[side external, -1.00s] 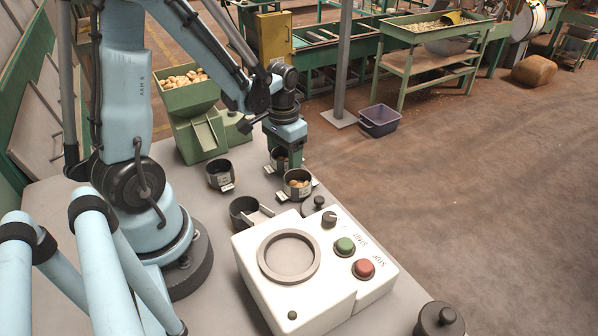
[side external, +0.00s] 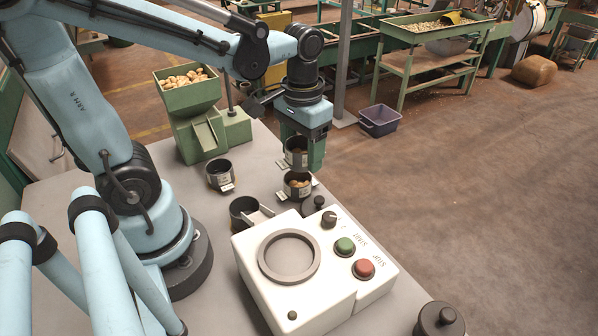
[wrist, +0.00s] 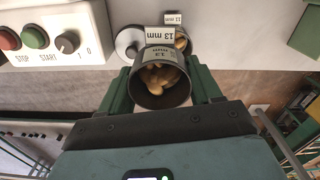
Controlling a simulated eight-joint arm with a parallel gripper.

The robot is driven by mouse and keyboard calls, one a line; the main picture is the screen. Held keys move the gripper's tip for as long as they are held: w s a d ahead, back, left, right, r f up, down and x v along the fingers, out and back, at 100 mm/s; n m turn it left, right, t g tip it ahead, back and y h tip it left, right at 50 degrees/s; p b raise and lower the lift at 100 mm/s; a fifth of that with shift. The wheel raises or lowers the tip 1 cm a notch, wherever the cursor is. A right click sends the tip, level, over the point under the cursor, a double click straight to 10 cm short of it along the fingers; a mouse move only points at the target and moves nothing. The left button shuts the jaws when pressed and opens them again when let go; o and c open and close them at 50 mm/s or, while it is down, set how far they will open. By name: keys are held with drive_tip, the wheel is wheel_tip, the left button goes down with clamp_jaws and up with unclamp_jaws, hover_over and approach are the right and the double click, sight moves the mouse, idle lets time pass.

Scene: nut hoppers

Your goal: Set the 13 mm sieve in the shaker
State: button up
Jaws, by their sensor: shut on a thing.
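My gripper (side external: 301,161) is shut on a dark round cup (wrist: 158,96) with a 13 mm label, holding it between its green fingers; the cup also shows in the side view (side external: 294,158). Nuts lie in it. It looks upright and raised above the table. The white shaker (side external: 262,294) stands at the front of the table, its round grey seat (side external: 289,257) empty. A second dark cup (side external: 297,186) with nuts stands on the table between my gripper and the shaker. A label near it in the wrist view reads 13.
A dark cup (side external: 219,174) stands left of my gripper. Another dark holder (side external: 244,210) and a lid with a black knob (side external: 319,203) are near the shaker's back edge. The green nut hopper (side external: 195,130) is at the back left. A dark knobbed pot (side external: 440,320) is front right.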

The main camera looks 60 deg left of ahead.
drive_tip(key=shift+d+r, duration=0.25)
drive_tip(key=shift+d, duration=0.15)
drive_tip(key=w+r+m, duration=0.2)
drive_tip(key=w+r, duration=0.3)
drive_tip(key=r, duration=0.2)
drive_tip(key=s+f, duration=0.1)
drive_tip(key=f, duration=0.1)
drive_tip(key=s+f+n, duration=0.1)
drive_tip(key=s+f, duration=0.1)
drive_tip(key=s+f+n, duration=0.1)
drive_tip(key=s+f, duration=0.1)
drive_tip(key=shift+s+d+f, duration=0.1)
drive_tip(key=shift+d+f, duration=0.15)
drive_tip(key=shift+f, duration=0.15)
drive_tip(key=a+f, duration=0.2)
drive_tip(key=a, duration=0.1)
drive_tip(key=w+a+f, duration=0.1)
drive_tip(key=a+f, duration=0.1)
drive_tip(key=a, duration=0.2)
drive_tip(key=w+a+f, duration=0.1)
drive_tip(key=a+f, duration=0.2)
drive_tip(key=a, duration=0.1)
drive_tip(key=shift+a, duration=0.2)
drive_tip(key=shift+f, duration=1.8)
drive_tip(key=shift+w+f, duration=0.1)
drive_tip(key=shift+f, duration=0.15)
